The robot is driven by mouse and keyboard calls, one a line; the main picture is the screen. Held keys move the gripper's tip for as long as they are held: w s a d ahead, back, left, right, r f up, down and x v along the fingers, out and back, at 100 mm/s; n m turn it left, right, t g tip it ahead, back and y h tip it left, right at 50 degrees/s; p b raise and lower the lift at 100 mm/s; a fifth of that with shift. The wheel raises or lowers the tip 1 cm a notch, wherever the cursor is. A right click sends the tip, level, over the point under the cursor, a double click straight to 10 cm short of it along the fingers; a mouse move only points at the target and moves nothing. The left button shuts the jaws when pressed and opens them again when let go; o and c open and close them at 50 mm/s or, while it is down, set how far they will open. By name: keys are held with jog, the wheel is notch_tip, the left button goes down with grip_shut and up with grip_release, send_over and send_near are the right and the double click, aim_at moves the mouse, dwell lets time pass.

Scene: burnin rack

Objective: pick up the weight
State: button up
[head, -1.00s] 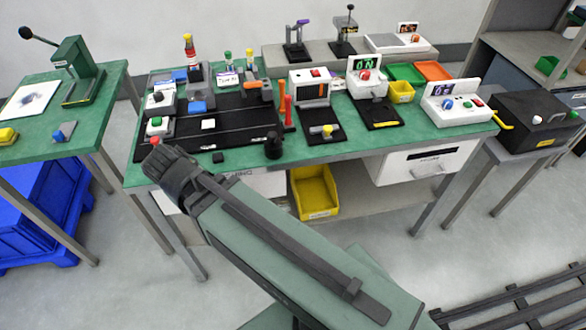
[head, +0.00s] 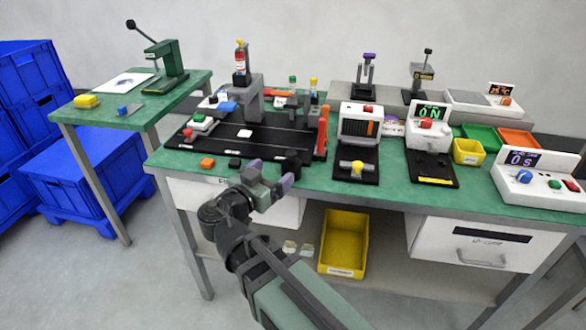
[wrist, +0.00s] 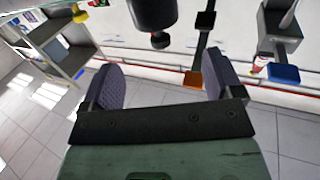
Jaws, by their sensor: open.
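A dark cylinder with a knob, which looks like the weight (head: 291,161), stands near the front edge of the green bench. It also shows at the top of the wrist view (wrist: 153,12), beyond the fingertips. My gripper (head: 271,175) is open at the bench's front edge, just left of and nearer than the weight. In the wrist view its two purple-grey padded fingers (wrist: 162,65) are apart with nothing between them, and a gap separates them from the weight.
A black pad with a yellow-knobbed part (head: 357,167) lies further right. A yellow bin (head: 343,243) sits below.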

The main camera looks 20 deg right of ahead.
aim_at(290, 159)
jog(key=x, duration=0.8)
jog(key=shift+d, duration=0.15)
jog(key=c, duration=1.6)
jog(key=shift+o, duration=0.2)
notch_tip(290, 159, up, 10)
jog(key=p, duration=1)
jog(key=shift+r, duration=0.15)
